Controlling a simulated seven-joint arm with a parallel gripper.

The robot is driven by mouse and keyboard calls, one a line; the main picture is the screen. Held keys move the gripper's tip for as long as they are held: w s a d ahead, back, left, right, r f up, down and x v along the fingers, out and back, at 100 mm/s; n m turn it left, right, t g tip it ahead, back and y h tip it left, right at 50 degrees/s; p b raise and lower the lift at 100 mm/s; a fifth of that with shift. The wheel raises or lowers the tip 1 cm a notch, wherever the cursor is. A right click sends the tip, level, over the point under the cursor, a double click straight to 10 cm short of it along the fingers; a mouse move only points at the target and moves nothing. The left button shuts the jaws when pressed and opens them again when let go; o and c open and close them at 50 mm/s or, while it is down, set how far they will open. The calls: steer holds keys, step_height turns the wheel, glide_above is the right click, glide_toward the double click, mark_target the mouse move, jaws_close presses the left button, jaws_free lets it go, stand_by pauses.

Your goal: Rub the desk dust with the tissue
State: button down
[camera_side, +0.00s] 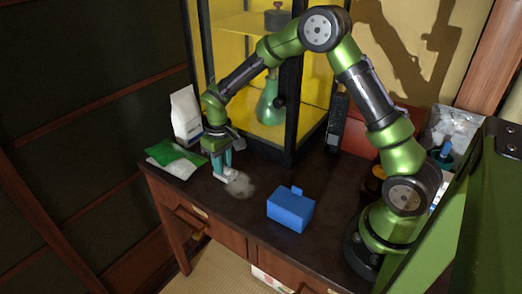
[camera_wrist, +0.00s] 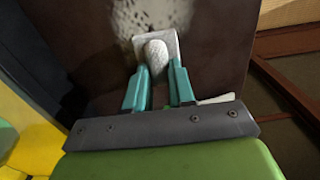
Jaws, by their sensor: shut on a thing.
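My gripper (camera_side: 225,162) points down over the desk (camera_side: 262,176) near its left part, with its teal fingers around a white tissue (camera_side: 222,176). In the wrist view, my gripper (camera_wrist: 158,82) is shut on the tissue (camera_wrist: 156,52), which bulges up between the fingertips and has a flat pale part beneath. The tissue is low, at or close to the desk top; I cannot tell if it touches. A pale patch of dust (camera_side: 241,186) lies on the desk just right of the tissue. In the wrist view the dust (camera_wrist: 140,14) shows beyond the tissue, at the top.
A blue box (camera_side: 291,210) stands to the right of the dust. A green-and-white packet (camera_side: 176,157) and a white bag (camera_side: 186,116) are at the desk's left end. A black-framed yellow cabinet (camera_side: 292,100) with a green flask (camera_side: 268,102) stands behind. The desk's front edge is close.

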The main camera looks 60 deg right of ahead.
steer(key=shift+w, duration=0.5)
steer(key=shift+w+f, duration=0.15)
steer(key=shift+w, duration=0.15)
steer(key=shift+w+d, duration=0.15)
steer(key=shift+d, duration=0.5)
steer(key=shift+s+d, duration=0.1)
steer(key=shift+s, duration=6)
step_height(320, 180, up, 8)
